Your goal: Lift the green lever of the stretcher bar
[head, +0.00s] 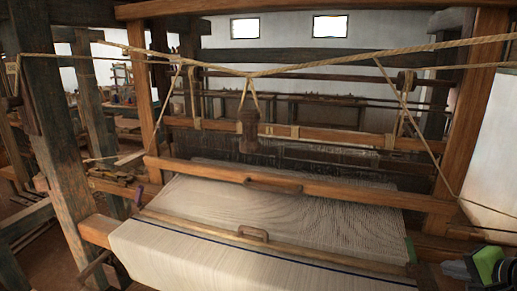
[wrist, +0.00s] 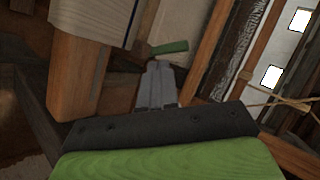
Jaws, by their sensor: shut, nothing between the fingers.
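The stretcher bar (head: 330,257) lies across the cloth near the front, a wooden bar with a small loop handle near its middle. Its green lever (head: 410,249) stands at the right end, by the cloth's right edge. In the wrist view the green lever (wrist: 169,47) lies just past my fingertips, a short green grip with a darker piece at its left end. My gripper (head: 447,268) is at the lower right of the head view, right of the lever. In the wrist view my gripper (wrist: 160,66) has its fingers together and empty. Whether the fingertips touch the lever is not clear.
White woven cloth (head: 200,250) covers the front of the loom. A wooden beam (head: 330,188) crosses above it. A thick post (head: 470,130) stands at the right and ropes (head: 330,65) cross overhead. In the wrist view a wooden beam (wrist: 78,75) lies left of my fingers.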

